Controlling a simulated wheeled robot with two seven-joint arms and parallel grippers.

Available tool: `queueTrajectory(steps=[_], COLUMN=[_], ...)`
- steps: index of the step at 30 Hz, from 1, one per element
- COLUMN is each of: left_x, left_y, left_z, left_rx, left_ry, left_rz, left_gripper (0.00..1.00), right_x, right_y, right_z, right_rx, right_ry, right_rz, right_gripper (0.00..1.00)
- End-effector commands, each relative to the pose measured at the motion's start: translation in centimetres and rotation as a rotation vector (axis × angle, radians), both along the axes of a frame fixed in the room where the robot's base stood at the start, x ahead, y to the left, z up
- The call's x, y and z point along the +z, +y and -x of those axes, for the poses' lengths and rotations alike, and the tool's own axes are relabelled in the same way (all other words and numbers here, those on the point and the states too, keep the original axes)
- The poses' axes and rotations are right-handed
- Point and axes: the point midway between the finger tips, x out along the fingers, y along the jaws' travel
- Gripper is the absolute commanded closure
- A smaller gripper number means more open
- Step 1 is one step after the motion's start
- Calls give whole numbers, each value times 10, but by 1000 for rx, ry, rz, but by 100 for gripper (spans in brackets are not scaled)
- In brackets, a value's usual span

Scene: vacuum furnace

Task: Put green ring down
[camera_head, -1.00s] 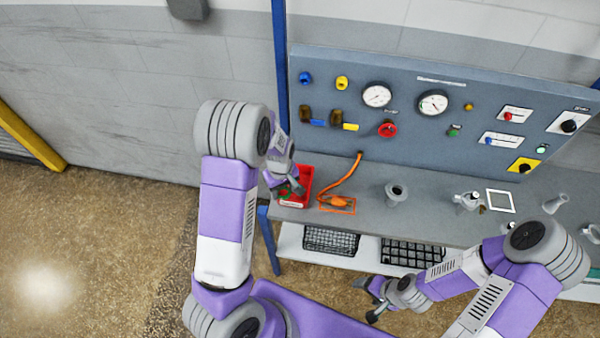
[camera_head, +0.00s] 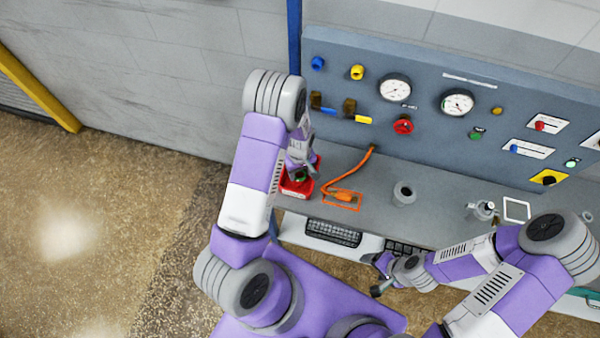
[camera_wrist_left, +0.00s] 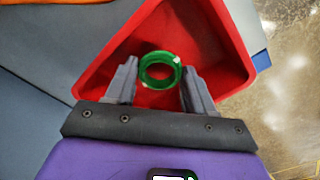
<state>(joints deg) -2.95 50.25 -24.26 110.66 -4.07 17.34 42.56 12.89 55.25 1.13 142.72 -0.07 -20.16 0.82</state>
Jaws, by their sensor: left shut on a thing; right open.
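The green ring (camera_wrist_left: 160,70) is between the two fingers of my left gripper (camera_wrist_left: 160,85) in the left wrist view. The fingers are shut on it, one at each side. Behind the ring is the inside of a red bin (camera_wrist_left: 222,58). In the head view the left gripper (camera_head: 300,174) is over the red bin (camera_head: 292,191) at the left end of the bench, and a bit of green shows there. I cannot tell the ring's height above the bin floor. My right gripper (camera_head: 378,277) is open and empty in front of the bench.
An orange cable (camera_head: 355,172) and an orange-framed square (camera_head: 342,203) lie right of the bin. A grey flanged part (camera_head: 404,193) and a metal fitting (camera_head: 483,210) stand farther right on the grey bench. The gauge panel (camera_head: 440,130) rises behind.

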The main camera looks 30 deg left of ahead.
Motion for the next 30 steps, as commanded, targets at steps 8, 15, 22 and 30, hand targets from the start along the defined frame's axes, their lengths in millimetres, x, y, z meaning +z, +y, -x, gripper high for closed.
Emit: queueTrajectory(steps=[8,15,22,30], left_x=[-14,-17,-17,-1], left_y=[0,0,0,0], left_z=[0,0,0,-2], left_rx=[0,0,0,-1], left_ry=[-1,0,0,-5], left_rz=[1,0,0,0], left_gripper=[75,40,36,36], right_x=[0,-3,-3,1], right_y=[0,0,0,0], right_z=[0,0,0,0], right_rx=[0,0,0,0], right_ry=[-1,0,0,-1], right_rz=[0,0,0,0], right_gripper=[21,21,21,21])
